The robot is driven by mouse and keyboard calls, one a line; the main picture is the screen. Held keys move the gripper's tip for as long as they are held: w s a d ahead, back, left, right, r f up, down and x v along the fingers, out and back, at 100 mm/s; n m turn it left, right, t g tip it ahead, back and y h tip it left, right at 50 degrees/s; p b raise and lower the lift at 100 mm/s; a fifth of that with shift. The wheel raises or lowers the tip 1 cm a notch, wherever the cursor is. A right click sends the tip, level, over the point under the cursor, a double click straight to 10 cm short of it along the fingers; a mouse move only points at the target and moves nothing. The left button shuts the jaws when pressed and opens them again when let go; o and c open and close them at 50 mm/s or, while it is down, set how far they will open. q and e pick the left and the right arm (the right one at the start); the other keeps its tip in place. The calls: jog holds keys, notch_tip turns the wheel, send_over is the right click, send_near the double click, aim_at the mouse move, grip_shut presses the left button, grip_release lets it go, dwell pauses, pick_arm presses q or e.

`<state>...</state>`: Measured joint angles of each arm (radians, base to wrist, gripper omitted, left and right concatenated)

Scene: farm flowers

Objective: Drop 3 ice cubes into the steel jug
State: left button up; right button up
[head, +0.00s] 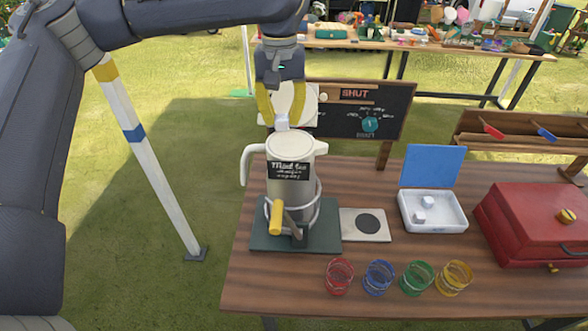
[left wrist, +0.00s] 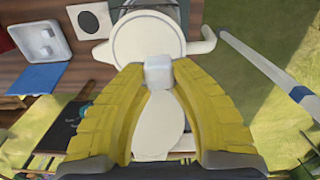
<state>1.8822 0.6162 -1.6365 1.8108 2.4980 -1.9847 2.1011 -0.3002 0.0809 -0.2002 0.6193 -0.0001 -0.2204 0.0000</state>
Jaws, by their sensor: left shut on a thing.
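My left gripper (head: 282,118) is shut on a small pale ice cube (left wrist: 158,72), held between the tips of its yellow fingers. The gripper points down just above the top of the pale jug (head: 290,175). The jug stands upright with a black label, a handle on its left and a spout on its right. Its round top (left wrist: 148,38) shows beside the cube in the left wrist view; whether it is open there is unclear. My right gripper is not in view.
The jug sits in a ring holder on a dark green base (head: 325,238) with a yellow-handled lever (head: 276,218). A chalkboard (head: 393,97) and pale disc stand behind. Several coloured glasses (head: 379,277) line the front; a red box (head: 530,220) stands right.

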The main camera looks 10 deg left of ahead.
aim_at(283, 133)
pick_arm(q)
jog(key=shift+f, duration=2.35)
jog(key=o, duration=0.9)
jog(key=shift+o, duration=0.2)
jog(key=shift+r, duration=6)
jog(key=shift+w, duration=0.1)
